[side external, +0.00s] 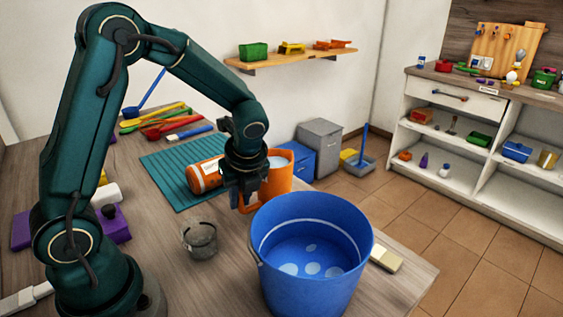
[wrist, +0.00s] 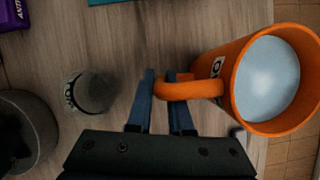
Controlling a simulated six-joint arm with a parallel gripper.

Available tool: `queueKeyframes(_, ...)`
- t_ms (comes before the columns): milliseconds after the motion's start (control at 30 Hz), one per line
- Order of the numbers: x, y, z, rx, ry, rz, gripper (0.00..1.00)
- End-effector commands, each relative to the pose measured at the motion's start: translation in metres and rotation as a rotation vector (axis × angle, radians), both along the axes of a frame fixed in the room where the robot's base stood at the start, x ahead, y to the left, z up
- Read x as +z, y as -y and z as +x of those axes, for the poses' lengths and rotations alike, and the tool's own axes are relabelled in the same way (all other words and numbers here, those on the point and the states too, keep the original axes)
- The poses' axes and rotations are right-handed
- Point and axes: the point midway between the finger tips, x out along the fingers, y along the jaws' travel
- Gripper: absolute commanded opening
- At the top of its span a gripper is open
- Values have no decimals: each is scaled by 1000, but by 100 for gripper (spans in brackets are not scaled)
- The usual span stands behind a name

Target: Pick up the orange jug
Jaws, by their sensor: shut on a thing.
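The orange jug (side external: 280,178) stands behind my gripper (side external: 243,198) in the side view, near the blue bucket. In the wrist view the jug (wrist: 225,68) is at the right, its round mouth showing pale grey-white contents. Its loop handle (wrist: 190,90) points left, toward my gripper (wrist: 163,88). My fingers are closed on the handle; the exact contact is partly hidden by the fingers. Whether the jug's base touches the table is hidden.
A blue bucket (side external: 345,215) with pale spots inside stands just right of my gripper. A clear glass (side external: 200,240) is on the left. An orange labelled canister (side external: 205,175) lies on a teal mat (side external: 165,165). A cream block (side external: 385,258) sits near the table edge.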

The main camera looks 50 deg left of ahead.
Motion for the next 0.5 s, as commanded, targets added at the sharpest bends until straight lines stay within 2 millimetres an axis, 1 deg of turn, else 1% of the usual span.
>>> queueKeyframes(167, 27, 0, 2, 1, 13, 0, 0)
queueKeyframes(200, 36, 0, 2, 1, 15, -1, 0)
queueKeyframes(267, 42, -10, -8, 7, 8, -2, 0)
queueKeyframes(500, 71, -47, -43, 12, 12, 1, 0)
